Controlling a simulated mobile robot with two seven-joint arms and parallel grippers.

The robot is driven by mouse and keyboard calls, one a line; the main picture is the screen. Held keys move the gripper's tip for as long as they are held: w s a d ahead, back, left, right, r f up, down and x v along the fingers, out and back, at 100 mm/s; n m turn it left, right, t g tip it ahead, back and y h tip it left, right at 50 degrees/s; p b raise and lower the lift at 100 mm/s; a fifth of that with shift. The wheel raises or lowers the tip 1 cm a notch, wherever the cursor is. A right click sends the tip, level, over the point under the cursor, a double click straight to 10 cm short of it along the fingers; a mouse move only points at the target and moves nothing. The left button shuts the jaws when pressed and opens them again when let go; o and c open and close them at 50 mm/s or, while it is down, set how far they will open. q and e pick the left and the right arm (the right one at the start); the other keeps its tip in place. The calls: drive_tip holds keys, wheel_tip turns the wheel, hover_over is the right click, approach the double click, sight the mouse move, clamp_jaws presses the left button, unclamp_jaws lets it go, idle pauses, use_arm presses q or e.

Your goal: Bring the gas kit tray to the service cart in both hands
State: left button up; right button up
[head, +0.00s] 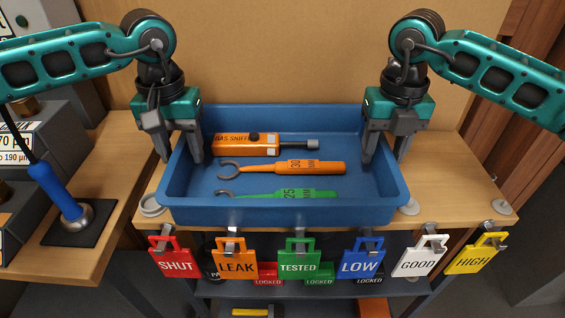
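The gas kit tray (290,214) is a blue open tray on a wooden-topped stand in the head view. In it lie an orange gas sniffer (262,145), an orange wrench marked 30 mm (300,167) and a green wrench marked 25 mm (300,194). My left gripper (179,160) points down at the tray's left wall, one finger outside and one inside, with a gap between them. My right gripper (384,160) straddles the right wall the same way, its fingers apart. Whether either finger touches the wall is unclear. I cannot make out the service cart.
Coloured tags (299,263) hang on hooks along the stand's front edge, with a lower shelf (300,288) beneath. A left-hand bench (100,205) holds a blue-handled tool (62,195) on a dark pad. A tan panel (290,55) stands close behind the tray.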

use_arm(q)
clamp_jaws()
use_arm(e)
clamp_jaws()
idle(0.9)
use_arm(q)
drive_tip(key=shift+w+r, duration=0.1)
drive_tip(key=shift+r, duration=0.1)
use_arm(e)
drive_tip(key=shift+w+r, duration=0.15)
drive_tip(key=shift+r, duration=0.05)
